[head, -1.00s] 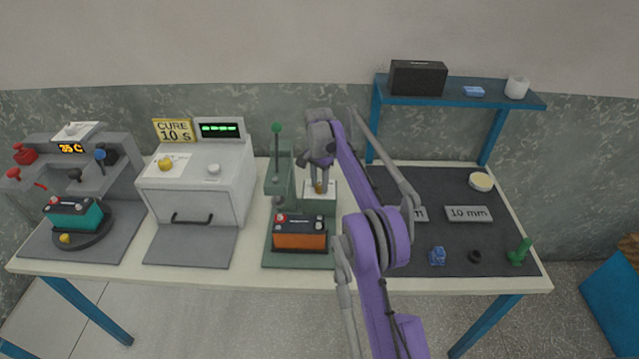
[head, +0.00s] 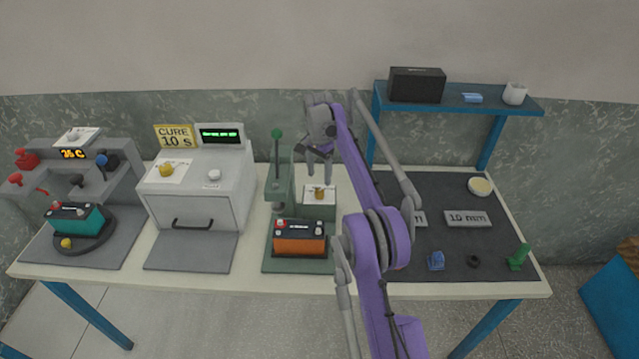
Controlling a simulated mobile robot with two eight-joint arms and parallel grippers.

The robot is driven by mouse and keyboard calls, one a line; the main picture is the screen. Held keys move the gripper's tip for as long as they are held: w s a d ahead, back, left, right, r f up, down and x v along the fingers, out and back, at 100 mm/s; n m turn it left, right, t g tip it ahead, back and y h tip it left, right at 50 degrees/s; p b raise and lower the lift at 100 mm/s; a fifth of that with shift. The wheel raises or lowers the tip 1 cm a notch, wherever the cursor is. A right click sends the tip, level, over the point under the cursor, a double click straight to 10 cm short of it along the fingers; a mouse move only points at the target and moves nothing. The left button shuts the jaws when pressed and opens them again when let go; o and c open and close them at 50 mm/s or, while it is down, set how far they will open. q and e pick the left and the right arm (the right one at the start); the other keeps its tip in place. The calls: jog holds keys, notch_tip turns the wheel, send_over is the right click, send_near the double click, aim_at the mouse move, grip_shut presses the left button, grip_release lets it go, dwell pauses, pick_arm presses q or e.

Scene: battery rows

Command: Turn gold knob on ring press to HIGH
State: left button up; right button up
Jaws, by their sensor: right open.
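The ring press (head: 280,187) is a green machine with a tall green-balled lever, standing at the middle of the table. Its gold knob (head: 319,192) sits on a white label plate (head: 325,200) on the press's right side. The label's markings are too small to read. An orange battery (head: 299,238) sits on the press base. My right gripper (head: 319,180) points down just above the gold knob, open, with its fingers apart and clear of the knob. My left gripper is not in view.
A white curing oven (head: 200,190) with another gold knob (head: 166,169) stands left of the press. Further left is a grey station with a teal battery (head: 75,218). A dark mat (head: 450,200) with small parts lies right, below a blue shelf (head: 460,104).

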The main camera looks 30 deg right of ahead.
aim_at(319, 191)
notch_tip(319, 191, up, 4)
jog(key=shift+r+p, duration=0.2)
jog(key=shift+p, duration=0.1)
dwell(0.4)
